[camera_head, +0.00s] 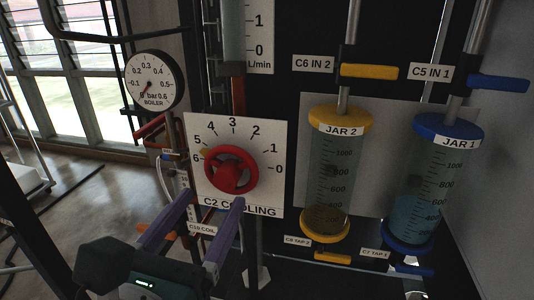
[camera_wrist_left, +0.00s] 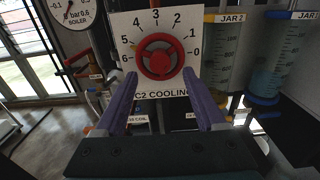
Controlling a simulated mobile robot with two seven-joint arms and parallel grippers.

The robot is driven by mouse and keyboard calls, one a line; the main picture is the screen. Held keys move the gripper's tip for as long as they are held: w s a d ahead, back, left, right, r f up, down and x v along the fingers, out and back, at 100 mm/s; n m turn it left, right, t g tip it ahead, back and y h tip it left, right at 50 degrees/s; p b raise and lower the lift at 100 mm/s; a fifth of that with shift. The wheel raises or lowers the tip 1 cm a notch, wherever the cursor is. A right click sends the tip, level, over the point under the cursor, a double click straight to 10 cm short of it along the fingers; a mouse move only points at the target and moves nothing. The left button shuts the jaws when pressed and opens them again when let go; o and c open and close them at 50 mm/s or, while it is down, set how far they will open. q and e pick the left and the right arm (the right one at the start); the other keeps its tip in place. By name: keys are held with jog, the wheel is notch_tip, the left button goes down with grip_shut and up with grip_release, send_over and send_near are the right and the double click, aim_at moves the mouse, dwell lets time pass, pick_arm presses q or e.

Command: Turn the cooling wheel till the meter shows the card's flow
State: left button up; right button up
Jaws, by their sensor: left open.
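The red cooling wheel (camera_head: 231,170) sits on a white plate (camera_head: 268,135) marked 0 to 6 and "C2 COOLING". A small orange mark (camera_head: 205,152) shows at its left rim, between 5 and 6. The wheel also shows in the left wrist view (camera_wrist_left: 159,57). My left gripper (camera_head: 215,198) is open and empty, its purple fingers pointing at the wheel from below and in front, apparently without touching it. The L/min meter (camera_head: 259,38) is cut off by the top edge; only 0 and 1 show, and I cannot make out its reading. I see no card.
A round boiler gauge (camera_head: 151,80) is left of the plate, with red pipework below it. Jar 2 (camera_head: 339,120), yellow-capped, and Jar 1 (camera_head: 448,127), blue-capped, stand at right, with yellow (camera_head: 369,71) and blue (camera_head: 498,83) valve handles above. Open floor lies at left.

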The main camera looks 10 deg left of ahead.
aim_at(222, 186)
pick_arm(q)
jog(key=w+b, duration=0.1)
jog(key=w, duration=0.4)
jog(key=shift+d, duration=0.1)
jog(key=shift+w, duration=0.15)
jog(key=shift+f, duration=0.4)
pick_arm(e)
jog(key=shift+s+a+f, duration=0.15)
jog(key=shift+s+f, duration=0.6)
jog(key=shift+f, duration=0.15)
pick_arm(q)
jog(key=shift+a+f, duration=0.15)
jog(key=shift+a, duration=0.05)
jog(key=c, duration=1)
jog(key=shift+w, duration=0.15)
grip_shut()
